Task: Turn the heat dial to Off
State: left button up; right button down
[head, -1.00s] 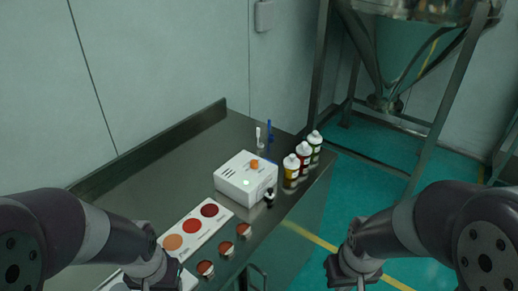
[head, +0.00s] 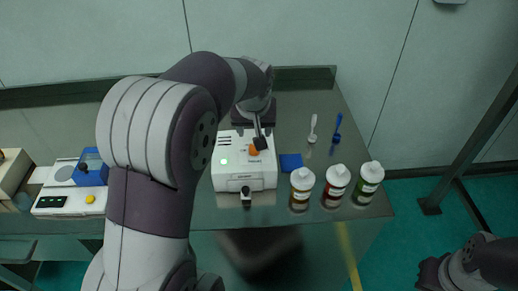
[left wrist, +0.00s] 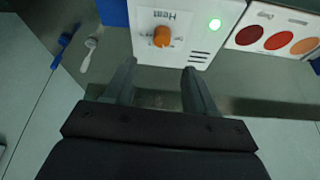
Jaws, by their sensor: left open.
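The white heat box (head: 228,181) stands on the dark table in the head view, with a lit green lamp (left wrist: 214,24) on its top. Its orange dial (head: 254,149) is partly covered by my left gripper. In the left wrist view the dial (left wrist: 162,36) shows clearly beside the word Heat; its small setting marks are too blurred to read. My left gripper (left wrist: 158,70) is open and empty, its fingertips just short of the box edge in that view, with the dial beyond them. My right gripper (head: 432,272) is low at the right, its jaws unclear.
Orange (head: 301,188), red (head: 336,187) and green (head: 368,185) bottles stand right of the box. A blue pad (head: 291,162) lies beside it, a black-and-white item (head: 246,196) in front. A blue-and-white device (head: 65,203) is left.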

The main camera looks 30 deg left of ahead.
aim_at(254, 148)
pick_arm(q)
jog(key=x, duration=0.9)
jog(key=shift+s+a+f+p, duration=0.1)
jog(key=shift+a+f+p, duration=0.1)
jog(key=shift+a+p, duration=0.2)
jog(key=shift+w+d+f, duration=0.25)
jog(key=shift+d+f, duration=0.05)
jog(key=shift+f, duration=0.15)
jog(key=shift+a, duration=0.1)
jog(key=c, duration=1)
